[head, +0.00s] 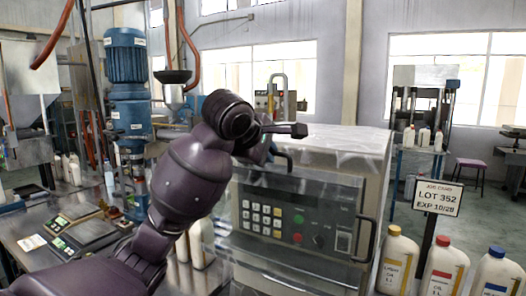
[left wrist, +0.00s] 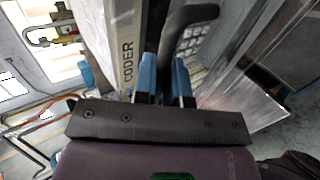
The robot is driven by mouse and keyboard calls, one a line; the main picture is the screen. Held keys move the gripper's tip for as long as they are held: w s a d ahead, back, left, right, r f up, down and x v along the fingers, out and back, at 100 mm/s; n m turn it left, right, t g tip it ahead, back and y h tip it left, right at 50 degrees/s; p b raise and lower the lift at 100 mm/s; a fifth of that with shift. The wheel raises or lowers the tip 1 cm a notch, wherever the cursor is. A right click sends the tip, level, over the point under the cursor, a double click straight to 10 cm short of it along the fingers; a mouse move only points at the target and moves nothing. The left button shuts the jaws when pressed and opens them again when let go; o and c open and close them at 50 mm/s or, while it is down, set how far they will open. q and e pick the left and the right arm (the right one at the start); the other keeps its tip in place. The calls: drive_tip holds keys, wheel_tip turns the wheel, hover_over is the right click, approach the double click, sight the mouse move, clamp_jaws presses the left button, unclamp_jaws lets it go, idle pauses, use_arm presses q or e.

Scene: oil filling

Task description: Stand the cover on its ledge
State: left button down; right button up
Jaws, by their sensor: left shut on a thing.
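The coder (head: 300,210) is a boxy grey machine with a keypad front, in the middle of the head view. My left gripper (head: 276,150) is at its top front edge, mostly hidden by my own wrist. In the left wrist view, its two blue fingers (left wrist: 165,72) are shut on a curved black handle (left wrist: 186,32), beside a pale panel marked CODER (left wrist: 127,45). The handle also shows in the head view (head: 284,160). I cannot clearly make out the cover's outline or a separate ledge. My right gripper is not in view.
A second black handle (head: 367,240) juts from the coder's right front. A blue-motor filler (head: 128,105) and a scale (head: 88,229) are at left.

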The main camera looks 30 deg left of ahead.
use_arm(q)
drive_tip(key=shift+w+r+x, duration=0.15)
drive_tip(key=shift+r+x, duration=0.05)
drive_tip(key=shift+x, duration=0.7)
drive_tip(key=shift+w+r+x, duration=0.1)
drive_tip(key=shift+r+x, duration=0.05)
drive_tip(key=shift+x, duration=0.75)
drive_tip(key=w+f, duration=0.1)
drive_tip(key=w, duration=0.6)
drive_tip(key=shift+a+f, duration=0.25)
drive_tip(key=shift+f, duration=0.15)
drive_tip(key=shift+w+f, duration=0.1)
idle(0.3)
drive_tip(key=c, duration=1.1)
unclamp_jaws()
drive_tip(key=shift+f, duration=0.1)
